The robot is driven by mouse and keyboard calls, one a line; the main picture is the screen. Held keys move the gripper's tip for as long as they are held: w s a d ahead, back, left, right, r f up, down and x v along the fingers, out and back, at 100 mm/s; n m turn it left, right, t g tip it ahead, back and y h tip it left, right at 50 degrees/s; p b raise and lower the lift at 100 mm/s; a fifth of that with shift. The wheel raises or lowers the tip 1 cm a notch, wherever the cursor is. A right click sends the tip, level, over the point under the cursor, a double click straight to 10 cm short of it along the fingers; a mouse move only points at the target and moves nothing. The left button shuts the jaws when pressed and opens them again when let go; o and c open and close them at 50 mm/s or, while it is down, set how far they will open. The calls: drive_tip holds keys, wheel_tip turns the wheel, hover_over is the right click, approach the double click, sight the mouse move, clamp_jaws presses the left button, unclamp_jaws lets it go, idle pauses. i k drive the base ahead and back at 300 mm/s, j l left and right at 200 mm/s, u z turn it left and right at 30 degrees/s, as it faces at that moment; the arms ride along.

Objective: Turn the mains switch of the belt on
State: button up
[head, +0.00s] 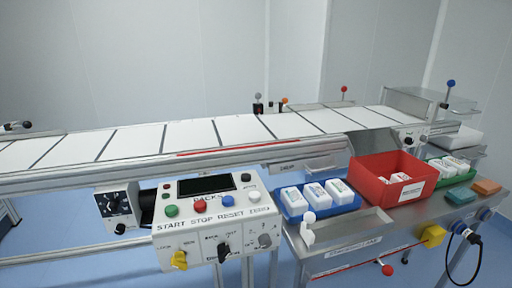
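A white control panel (212,215) stands in front of the belt (155,138). Its sloped top has a dark display (204,186), green, red, blue and white buttons, and the words START STOP RESET. Its front face has a yellow rotary switch (180,259), a black rotary switch (223,251) and a grey knob (264,240). Left of it is a box with a black dial face (118,203) and a small black knob below. I cannot tell which is the mains switch; its label is not readable. My gripper is not in view.
A red-knobbed lever (387,269) sticks out in front.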

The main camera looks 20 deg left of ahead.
sight(119, 229)
drive_tip(key=u, duration=1.95)
drive_tip(key=k+j+z, duration=0.1)
drive_tip(key=z, duration=0.3)
drive_tip(key=k+j+z, duration=0.2)
drive_tip(key=z, duration=0.15)
drive_tip(key=k+j+z, duration=0.15)
drive_tip(key=z, duration=0.25)
